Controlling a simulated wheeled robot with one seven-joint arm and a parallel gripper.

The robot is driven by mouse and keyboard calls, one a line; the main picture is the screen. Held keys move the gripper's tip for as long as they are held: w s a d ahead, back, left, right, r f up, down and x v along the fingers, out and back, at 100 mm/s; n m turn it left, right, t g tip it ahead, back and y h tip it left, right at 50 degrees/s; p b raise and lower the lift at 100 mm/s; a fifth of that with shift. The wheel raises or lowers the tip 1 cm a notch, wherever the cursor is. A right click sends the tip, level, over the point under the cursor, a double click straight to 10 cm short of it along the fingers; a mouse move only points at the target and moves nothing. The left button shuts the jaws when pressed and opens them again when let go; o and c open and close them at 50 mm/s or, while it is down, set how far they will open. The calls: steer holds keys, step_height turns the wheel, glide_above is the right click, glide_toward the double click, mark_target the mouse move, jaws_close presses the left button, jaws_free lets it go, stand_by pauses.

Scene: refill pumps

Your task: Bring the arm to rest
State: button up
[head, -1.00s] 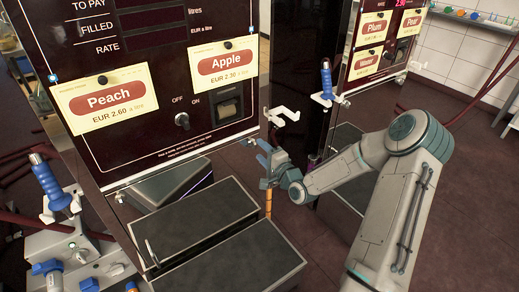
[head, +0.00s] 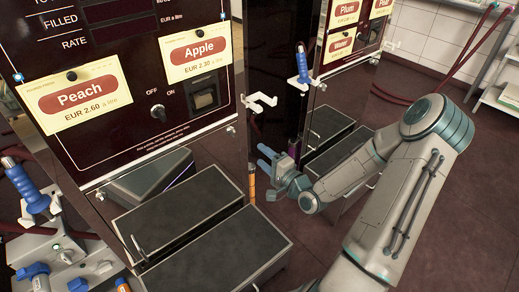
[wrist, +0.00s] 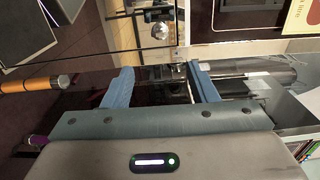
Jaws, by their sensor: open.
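My gripper (head: 267,160) is in the middle of the head view, to the right of the Peach and Apple pump (head: 110,100). Its blue fingers are apart with nothing between them. In the wrist view the open fingers (wrist: 162,86) face a dark glossy panel and a round metal knob (wrist: 161,31). My arm reaches in from the lower right, bent at the elbow.
A white hook (head: 261,102) sticks out above my gripper. An orange tube (head: 252,184) stands just left of it, and also shows in the wrist view (wrist: 35,84). Blue nozzles hang at the far left (head: 27,187) and on the second pump (head: 302,65).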

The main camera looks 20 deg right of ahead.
steer(key=s+r+n+g+h+p, duration=0.4)
steer(key=s+r+n+g+p, duration=0.1)
steer(key=r, duration=0.3)
steer(key=s+r+n+g+h+p, duration=0.4)
steer(key=r+n+g+p, duration=0.1)
steer(key=r+g, duration=0.15)
steer(key=s+a+r+n+g+y+p, duration=0.1)
steer(key=s+a+r+p, duration=0.4)
steer(key=s+r, duration=0.9)
steer(key=shift+s+a+r+n+g, duration=0.25)
steer(key=shift+s+a+n+g, duration=0.35)
steer(key=shift+n, duration=0.6)
steer(key=shift+s+d, duration=0.15)
